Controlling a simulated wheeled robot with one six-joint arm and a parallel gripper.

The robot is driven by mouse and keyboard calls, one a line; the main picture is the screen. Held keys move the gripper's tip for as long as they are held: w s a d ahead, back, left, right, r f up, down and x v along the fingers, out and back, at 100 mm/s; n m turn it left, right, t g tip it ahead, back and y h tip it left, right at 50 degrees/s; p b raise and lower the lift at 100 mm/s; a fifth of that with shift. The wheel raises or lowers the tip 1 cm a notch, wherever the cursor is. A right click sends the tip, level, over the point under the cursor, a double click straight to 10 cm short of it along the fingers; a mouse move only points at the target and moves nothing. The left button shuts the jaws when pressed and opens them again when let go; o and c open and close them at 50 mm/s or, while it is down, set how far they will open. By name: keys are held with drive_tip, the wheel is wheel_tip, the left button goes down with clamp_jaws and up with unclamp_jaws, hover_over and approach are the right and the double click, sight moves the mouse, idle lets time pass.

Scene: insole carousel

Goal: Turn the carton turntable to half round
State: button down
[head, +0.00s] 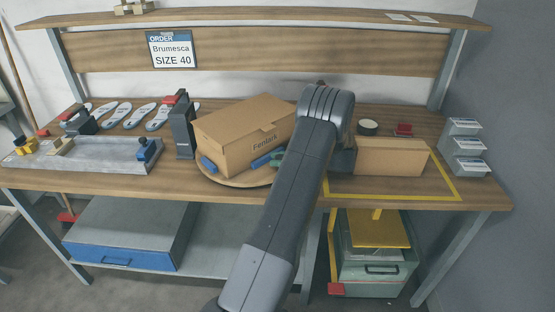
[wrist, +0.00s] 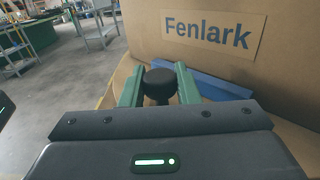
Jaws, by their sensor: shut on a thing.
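A brown carton (head: 232,142) marked "Fenlark" rests on the round wooden turntable (head: 238,183) in mid-bench. Its labelled face is towards the front right, and it fills the upper right of the wrist view (wrist: 205,38). Blue pieces (head: 208,164) sit at the carton's foot. My gripper (wrist: 158,88) has its green fingers on both sides of a black round knob (wrist: 160,82), shut on it near the turntable's edge. In the head view my arm hides most of the gripper and the knob, as well as the turntable's right side.
A second carton (head: 391,157) stands in a yellow-taped area (head: 442,187) on the right. A dark upright block (head: 182,132) stands close left of the turntable. Insoles (head: 138,115) and a grey tray (head: 100,160) lie farther left. Small bins (head: 466,146) stand at the right end.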

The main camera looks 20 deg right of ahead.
drive_tip(key=shift+d, duration=0.15)
idle(0.3)
drive_tip(key=c, duration=1.1)
unclamp_jaws()
drive_tip(key=shift+c, duration=0.2)
